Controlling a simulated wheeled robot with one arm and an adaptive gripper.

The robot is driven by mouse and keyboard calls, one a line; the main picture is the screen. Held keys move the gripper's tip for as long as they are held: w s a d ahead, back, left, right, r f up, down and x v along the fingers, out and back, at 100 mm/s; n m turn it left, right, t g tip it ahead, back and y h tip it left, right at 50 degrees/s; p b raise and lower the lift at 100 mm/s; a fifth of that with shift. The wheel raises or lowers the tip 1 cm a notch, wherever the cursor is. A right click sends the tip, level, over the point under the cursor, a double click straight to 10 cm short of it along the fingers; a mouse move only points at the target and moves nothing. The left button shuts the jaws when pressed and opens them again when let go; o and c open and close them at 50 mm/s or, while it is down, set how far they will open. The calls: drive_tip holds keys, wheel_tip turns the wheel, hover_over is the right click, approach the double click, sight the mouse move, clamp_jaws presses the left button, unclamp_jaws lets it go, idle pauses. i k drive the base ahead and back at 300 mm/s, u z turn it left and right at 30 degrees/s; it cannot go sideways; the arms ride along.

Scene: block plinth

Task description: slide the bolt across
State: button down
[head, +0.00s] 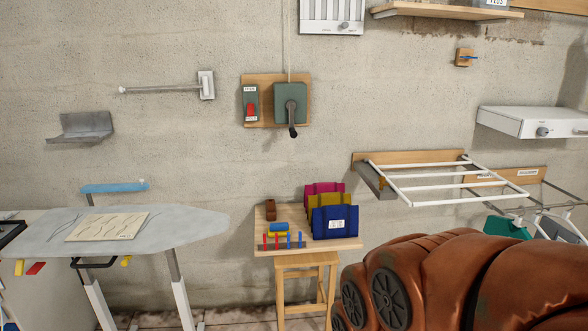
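No bolt can be made out with certainty. A small wooden plate (464,57) on the wall at the upper right carries a dark blue fitting, which may be the bolt; it is too small to tell its position. A white rod (160,89) juts sideways from a white wall mount (206,85) at the upper left, and I cannot tell whether it slides. My gripper is not in view. A large copper-brown form with dark round vents fills the lower right, likely part of my arm, and hides what lies behind it.
An ironing board (188,222) stands at the left. A switch and dark lever (292,115) hang on a wooden board. A white rack (450,184) and white drawer unit (525,122) project from the right wall.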

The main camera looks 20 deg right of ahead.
sight(381, 179)
drive_tip(key=u, duration=0.25)
drive_tip(key=i, duration=1.5)
drive_tip(key=z, duration=0.1)
